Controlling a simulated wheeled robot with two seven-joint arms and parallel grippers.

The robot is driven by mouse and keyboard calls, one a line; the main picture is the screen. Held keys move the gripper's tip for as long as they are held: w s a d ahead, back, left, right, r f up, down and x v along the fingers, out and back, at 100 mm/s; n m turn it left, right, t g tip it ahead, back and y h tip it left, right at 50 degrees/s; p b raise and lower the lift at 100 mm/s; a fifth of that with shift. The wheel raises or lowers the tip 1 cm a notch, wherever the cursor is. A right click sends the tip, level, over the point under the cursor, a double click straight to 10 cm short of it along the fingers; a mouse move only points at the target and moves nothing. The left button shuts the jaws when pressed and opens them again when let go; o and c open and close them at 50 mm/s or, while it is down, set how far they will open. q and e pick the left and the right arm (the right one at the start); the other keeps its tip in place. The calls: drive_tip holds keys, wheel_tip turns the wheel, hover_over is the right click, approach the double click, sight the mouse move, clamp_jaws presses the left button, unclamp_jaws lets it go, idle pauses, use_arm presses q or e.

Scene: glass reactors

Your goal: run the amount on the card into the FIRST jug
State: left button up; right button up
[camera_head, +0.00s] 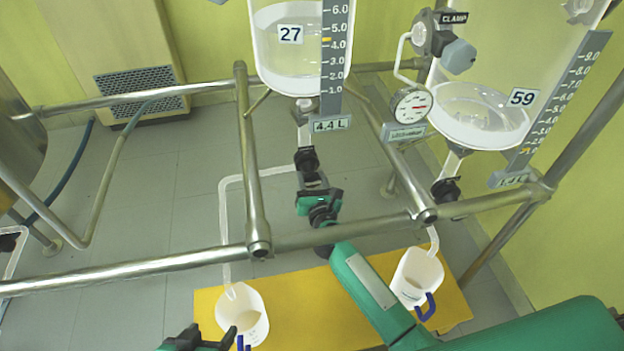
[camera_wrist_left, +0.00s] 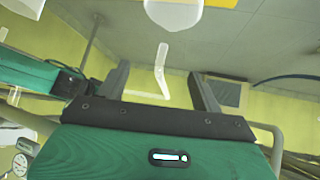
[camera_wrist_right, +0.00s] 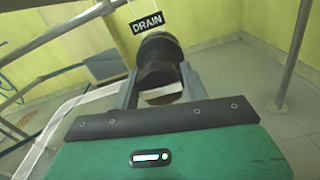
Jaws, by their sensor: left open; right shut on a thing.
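Glass vessel 27 (camera_head: 290,60) hangs at the upper middle with clear liquid in it and a numbered scale (camera_head: 335,50). A card (camera_head: 331,124) below it reads 4.4 L. My right gripper (camera_head: 320,205) is shut on the dark drain valve handle (camera_wrist_right: 160,70) under this vessel; a DRAIN tag (camera_wrist_right: 147,22) hangs beside it. A clear tube (camera_head: 224,215) runs from this outlet down into the left white jug (camera_head: 243,310), which holds some liquid. My left gripper (camera_head: 205,342) is open and empty beside this jug's blue handle.
A second vessel, 59 (camera_head: 490,110), hangs at the right, with its own scale, card and tube to a right jug (camera_head: 417,277). Both jugs stand on a yellow platform (camera_head: 300,315). A metal pipe frame (camera_head: 150,268) crosses in front. A gauge (camera_head: 411,106) sits between the vessels.

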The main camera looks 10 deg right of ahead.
drive_tip(key=shift+r+n+p, duration=0.1)
drive_tip(key=shift+n+p, duration=0.4)
drive_tip(key=shift+n, duration=0.1)
use_arm(q)
drive_tip(key=s+a+r+g+y+p, duration=0.2)
drive_tip(key=s+a+g+y, duration=0.15)
drive_tip(key=s+a, duration=0.2)
use_arm(e)
drive_tip(key=n, duration=0.4)
drive_tip(key=n+p, duration=0.4)
drive_tip(key=n, duration=0.5)
drive_tip(key=n+p, duration=0.1)
drive_tip(key=n, duration=0.2)
drive_tip(key=shift+a+p, duration=0.1)
drive_tip(key=shift+p, duration=0.2)
drive_tip(key=n+p, duration=0.1)
drive_tip(key=n, duration=0.2)
drive_tip(key=shift+n, duration=0.3)
drive_tip(key=n+p, duration=0.2)
drive_tip(key=n, duration=0.2)
drive_tip(key=shift+f, duration=0.2)
use_arm(q)
wheel_tip(320, 180, down, 22)
drive_tip(key=a+g, duration=0.1)
drive_tip(key=g, duration=0.2)
drive_tip(key=shift+s+a+n+p, duration=0.15)
drive_tip(key=shift+s+n+p, duration=0.25)
use_arm(e)
drive_tip(key=shift+n, duration=1.1)
